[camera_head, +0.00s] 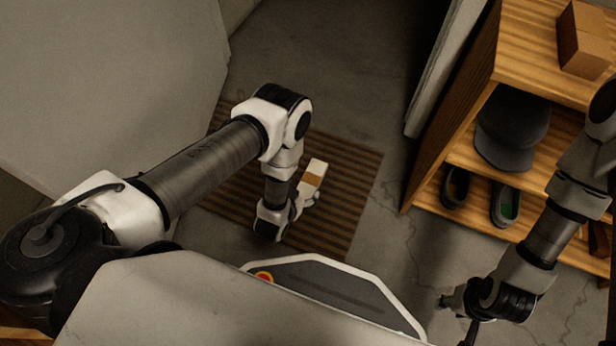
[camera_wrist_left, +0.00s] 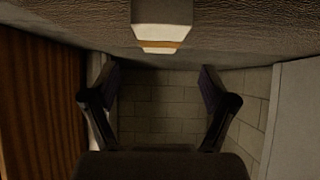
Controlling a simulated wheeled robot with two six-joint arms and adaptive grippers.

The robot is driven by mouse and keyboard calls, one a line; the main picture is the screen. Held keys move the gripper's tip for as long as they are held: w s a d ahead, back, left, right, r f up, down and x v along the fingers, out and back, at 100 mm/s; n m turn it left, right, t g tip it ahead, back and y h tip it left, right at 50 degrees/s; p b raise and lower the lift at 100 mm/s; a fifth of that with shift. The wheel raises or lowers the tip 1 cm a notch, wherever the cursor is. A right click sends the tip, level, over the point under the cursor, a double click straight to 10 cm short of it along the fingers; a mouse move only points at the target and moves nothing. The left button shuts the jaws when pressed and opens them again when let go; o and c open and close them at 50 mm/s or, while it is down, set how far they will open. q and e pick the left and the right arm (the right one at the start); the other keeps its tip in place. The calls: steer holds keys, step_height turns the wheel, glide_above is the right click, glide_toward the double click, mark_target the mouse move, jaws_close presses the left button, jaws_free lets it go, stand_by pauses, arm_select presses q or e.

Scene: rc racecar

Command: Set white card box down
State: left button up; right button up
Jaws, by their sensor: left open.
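The white card box (camera_head: 315,172), with a tan band, shows over the striped mat (camera_head: 352,190) in the head view, just beyond my left gripper (camera_head: 304,196). In the left wrist view the box (camera_wrist_left: 162,12) is at the top centre, partly cut off by the frame edge. It lies past the two fingertips of my left gripper (camera_wrist_left: 160,85), which are spread wide with nothing visible between them. The box appears to rest on a dark, rough surface. My right gripper (camera_head: 460,308) is low at the right in the head view, and its jaw opening is unclear.
A wooden shelf (camera_head: 455,115) stands at the right, with a cardboard box (camera_head: 588,40) on top and a dark cap (camera_head: 512,128) and shoes (camera_head: 504,205) inside. Concrete floor (camera_head: 335,75) is clear behind the mat. A pale panel (camera_head: 95,85) fills the upper left.

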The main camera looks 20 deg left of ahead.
arm_select(q)
steer(key=s+a+r+n+g, duration=0.1)
steer(key=s+a+r+g, duration=0.3)
steer(key=s+r, duration=0.5)
steer(key=s+a+r+g, duration=0.3)
steer(key=s+r+g, duration=0.4)
steer(key=s, duration=0.4)
step_height(320, 180, up, 40)
steer(key=p, duration=4)
steer(key=shift+d+y+p, duration=0.2)
steer(key=shift+y+p, duration=0.1)
steer(key=shift+p, duration=0.05)
arm_select(e)
step_height(320, 180, up, 42)
steer(key=shift+f, duration=0.2)
